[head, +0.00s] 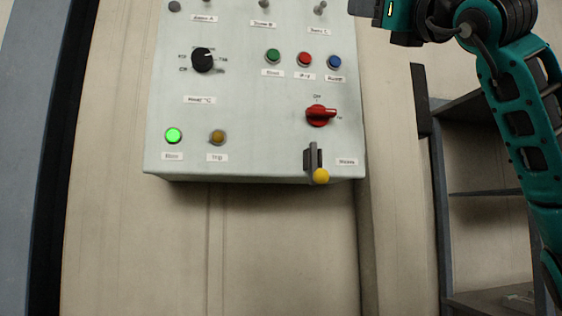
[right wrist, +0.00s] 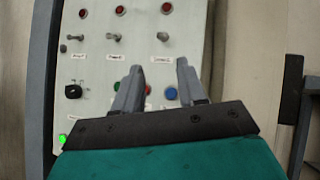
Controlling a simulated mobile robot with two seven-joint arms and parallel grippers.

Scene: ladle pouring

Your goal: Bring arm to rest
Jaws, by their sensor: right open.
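My right arm (head: 520,95) comes in from the right in the head view and reaches to the top edge, where only part of the hand shows. In the right wrist view my right gripper (right wrist: 159,76) has its two grey fingers spread with nothing between them. The fingers overlap the view of a pale control panel (head: 240,105), in front of its coloured buttons. I cannot tell the exact gap to the panel, but no contact is visible. My left gripper is in neither view.
The panel has toggles, a black knob (head: 202,60), green, red and blue buttons, a red rotary switch (head: 319,115) and a yellow-tipped lever (head: 320,175) hanging down. The green lamp (head: 173,135) is lit; the amber lamp (head: 217,137) looks dim. A dark shelf frame (head: 444,220) stands right.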

